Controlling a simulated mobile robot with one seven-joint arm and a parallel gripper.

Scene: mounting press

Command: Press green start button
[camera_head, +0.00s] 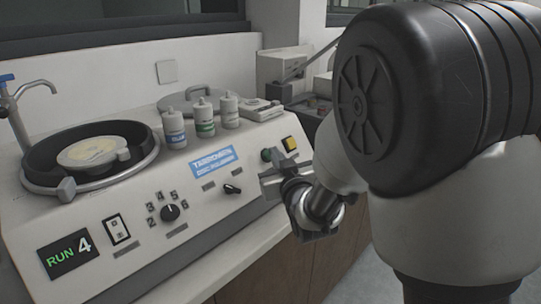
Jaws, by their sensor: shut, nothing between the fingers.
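The green button (266,155) sits on the sloped front panel of the white machine (225,172), near its right end. My gripper (270,182) is in front of the panel, just below and beside the green button in the picture. Its fingers are shut and empty. I cannot tell whether the fingers touch the panel.
The panel also has a display (67,252) reading "RUN 4", a rocker switch (117,229), a numbered dial (170,212) and a black knob (232,189). Bottles (204,121) and a round bowl (95,155) are on top. My arm covers the right side.

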